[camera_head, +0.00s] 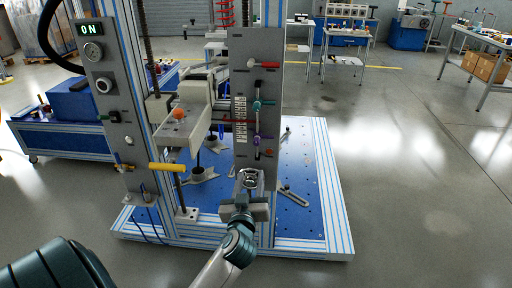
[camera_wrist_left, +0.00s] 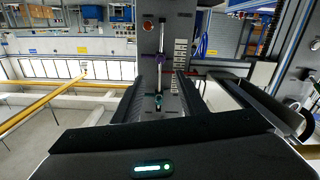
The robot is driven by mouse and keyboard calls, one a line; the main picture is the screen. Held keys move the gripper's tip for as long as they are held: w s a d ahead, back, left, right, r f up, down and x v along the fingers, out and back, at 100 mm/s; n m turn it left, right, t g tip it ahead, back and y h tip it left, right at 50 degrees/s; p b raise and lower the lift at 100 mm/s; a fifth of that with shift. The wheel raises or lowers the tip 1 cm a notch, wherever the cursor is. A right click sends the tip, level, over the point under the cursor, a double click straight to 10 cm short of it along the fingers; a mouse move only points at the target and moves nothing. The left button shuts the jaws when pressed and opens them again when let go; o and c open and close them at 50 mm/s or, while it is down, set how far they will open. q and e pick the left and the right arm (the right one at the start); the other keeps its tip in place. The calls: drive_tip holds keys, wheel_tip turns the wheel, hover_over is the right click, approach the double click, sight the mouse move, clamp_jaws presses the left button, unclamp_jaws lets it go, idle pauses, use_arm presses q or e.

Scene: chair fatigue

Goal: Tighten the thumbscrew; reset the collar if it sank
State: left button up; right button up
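The test rig's right upright panel (camera_head: 246,48) carries a red-and-white handle (camera_head: 265,64), a teal knobbed part (camera_head: 257,104) and a purple knobbed part (camera_head: 258,139), beside a white scale (camera_head: 240,118). I cannot tell which is the thumbscrew or whether a collar has sunk. My left gripper (camera_head: 250,178) is in front of the panel's lower end, below the purple part. In the left wrist view, which is upside down, the fingers (camera_wrist_left: 169,76) stand apart with nothing between them; the purple part (camera_wrist_left: 153,57) and teal part (camera_wrist_left: 158,100) show beyond. My right gripper is out of view.
The left upright has an ON display (camera_head: 90,30), a gauge and a yellow handle (camera_head: 167,167). A grey bracket with an orange knob (camera_head: 178,113) sits between the uprights. The blue base plate (camera_head: 310,205) projects to the right. Open floor (camera_head: 420,200) lies right of the rig.

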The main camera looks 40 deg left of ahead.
use_arm(q)
drive_tip(key=shift+a+r, duration=0.1)
drive_tip(key=shift+r, duration=0.15)
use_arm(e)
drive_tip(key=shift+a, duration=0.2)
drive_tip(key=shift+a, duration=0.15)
use_arm(q)
drive_tip(key=p, duration=0.3)
approach(256, 144)
drive_tip(key=x, duration=0.8)
drive_tip(key=shift+w, duration=0.1)
drive_tip(key=shift+w+a, duration=0.3)
drive_tip(key=shift+w, duration=0.15)
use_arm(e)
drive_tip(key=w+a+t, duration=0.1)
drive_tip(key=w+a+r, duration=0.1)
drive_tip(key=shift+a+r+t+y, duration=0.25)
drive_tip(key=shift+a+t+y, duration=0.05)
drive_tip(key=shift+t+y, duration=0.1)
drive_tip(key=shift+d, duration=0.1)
use_arm(q)
clamp_jaws()
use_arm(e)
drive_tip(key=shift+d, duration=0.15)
